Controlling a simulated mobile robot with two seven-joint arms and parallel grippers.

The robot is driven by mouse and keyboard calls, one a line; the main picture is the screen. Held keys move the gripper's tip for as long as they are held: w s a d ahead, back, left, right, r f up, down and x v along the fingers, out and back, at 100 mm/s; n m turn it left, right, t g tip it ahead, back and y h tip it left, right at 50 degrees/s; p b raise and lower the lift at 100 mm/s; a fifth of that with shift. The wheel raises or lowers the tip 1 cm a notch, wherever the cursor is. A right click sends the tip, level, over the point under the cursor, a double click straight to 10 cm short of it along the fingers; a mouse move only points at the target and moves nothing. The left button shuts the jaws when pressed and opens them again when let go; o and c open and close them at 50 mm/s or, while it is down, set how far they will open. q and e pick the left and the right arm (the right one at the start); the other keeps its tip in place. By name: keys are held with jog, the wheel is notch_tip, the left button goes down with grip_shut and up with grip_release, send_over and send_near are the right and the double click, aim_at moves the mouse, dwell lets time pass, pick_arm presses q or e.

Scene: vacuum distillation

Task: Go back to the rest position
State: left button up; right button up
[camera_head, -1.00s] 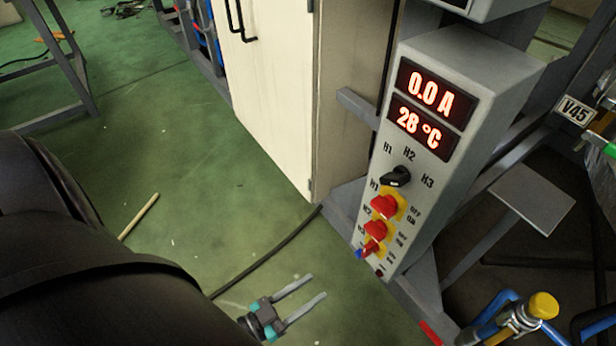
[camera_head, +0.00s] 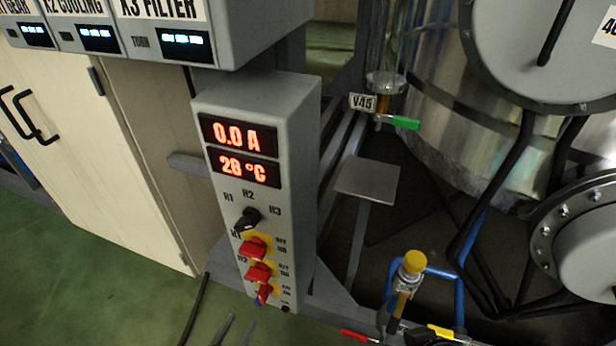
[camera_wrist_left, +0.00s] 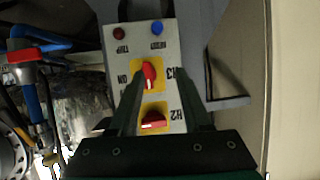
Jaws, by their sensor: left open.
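My left gripper (camera_head: 236,330) shows only as two grey fingertips at the bottom edge of the head view, below the grey control box (camera_head: 262,110). In the left wrist view its two fingers (camera_wrist_left: 157,80) are spread apart with nothing held between them. The box's panel shows between and beyond them, upside down, with two red rotary switches (camera_wrist_left: 149,73) on yellow plates. The fingers appear apart from the panel. The box's displays read 0.0 A and 28 °C, and a black selector knob (camera_head: 248,218) sits below. My right gripper is not in view.
A cream cabinet (camera_head: 95,150) stands to the left of the box. A small metal plate (camera_head: 367,180), a green-handled valve (camera_head: 404,123), a yellow-capped blue pipe (camera_head: 414,262) and steel vessels (camera_head: 440,130) are to the right. Green floor (camera_head: 110,290) is clear at lower left.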

pick_arm(q)
jog(key=s+r+g+y, duration=0.2)
jog(key=s+r+g, duration=0.6)
jog(key=r, duration=0.6)
notch_tip(320, 180, down, 16)
jog(key=s+a+g+p, duration=0.1)
jog(key=s+a+p, duration=0.15)
jog(key=p, duration=0.65)
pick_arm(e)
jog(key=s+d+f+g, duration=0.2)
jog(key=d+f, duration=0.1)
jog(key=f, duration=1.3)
pick_arm(q)
jog(key=s+a+f+g+p, duration=0.1)
jog(key=s+a+f+p, duration=0.2)
jog(key=s, duration=0.3)
jog(key=s+a+f+y+p, duration=0.1)
jog(key=s+a+f+p, duration=0.2)
jog(key=s, duration=0.3)
jog(key=shift+g, duration=0.4)
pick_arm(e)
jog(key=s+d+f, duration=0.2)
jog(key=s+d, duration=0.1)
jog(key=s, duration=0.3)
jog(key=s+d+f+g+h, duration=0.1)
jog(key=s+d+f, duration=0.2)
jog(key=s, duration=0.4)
